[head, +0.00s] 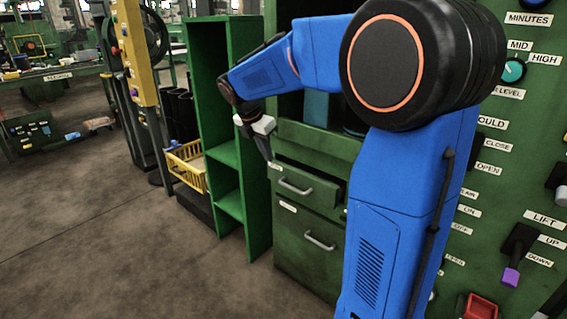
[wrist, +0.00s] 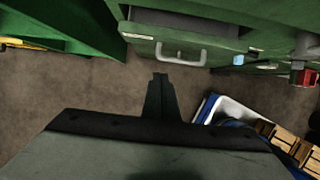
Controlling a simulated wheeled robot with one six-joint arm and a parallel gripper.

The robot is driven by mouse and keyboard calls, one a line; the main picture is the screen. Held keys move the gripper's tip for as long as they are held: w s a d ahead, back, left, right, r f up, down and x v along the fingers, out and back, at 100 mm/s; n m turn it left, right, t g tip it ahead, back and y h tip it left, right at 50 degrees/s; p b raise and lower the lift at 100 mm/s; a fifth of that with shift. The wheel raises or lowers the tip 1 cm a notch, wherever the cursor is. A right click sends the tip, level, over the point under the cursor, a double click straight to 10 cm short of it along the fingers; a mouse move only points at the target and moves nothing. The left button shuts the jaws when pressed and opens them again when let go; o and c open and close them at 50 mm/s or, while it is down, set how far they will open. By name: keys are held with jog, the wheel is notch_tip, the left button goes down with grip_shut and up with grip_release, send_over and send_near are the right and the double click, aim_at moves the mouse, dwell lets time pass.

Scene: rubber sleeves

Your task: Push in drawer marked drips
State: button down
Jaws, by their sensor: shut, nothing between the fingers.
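In the head view a green cabinet holds an upper drawer (head: 309,192) and a lower drawer (head: 312,251), each with a metal handle. The upper drawer stands partly pulled out; the lower one looks closed. The small white labels are too small to read, so I cannot tell which is marked drips. My gripper (head: 267,152) is shut and empty, pointing down just in front of the cabinet near the upper drawer's left end. In the wrist view my gripper (wrist: 160,80) is in front of the open drawer's face (wrist: 225,54), apart from its handle (wrist: 181,54).
A green open shelf (head: 228,150) stands left of the cabinet, with a yellow basket (head: 186,167) beyond it. A green control panel (head: 500,150) with knobs and levers is at right. A blue-and-white bin (wrist: 212,108) with boxes shows below right in the wrist view. Floor at left is clear.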

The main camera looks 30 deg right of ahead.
aim_at(290, 168)
jog(key=x, duration=0.3)
jog(key=d+x, duration=0.1)
jog(key=x, duration=0.3)
jog(key=d+r+x, duration=0.1)
jog(key=x, duration=0.3)
jog(key=shift+d+f, duration=0.1)
jog(key=shift+d, duration=0.15)
jog(key=shift+w+d, duration=0.2)
jog(key=shift+d, duration=0.35)
jog(key=shift+w+d, duration=0.2)
jog(key=shift+d, duration=0.45)
jog(key=shift+w+d, duration=0.25)
jog(key=shift+d, duration=0.4)
jog(key=shift+a, duration=0.1)
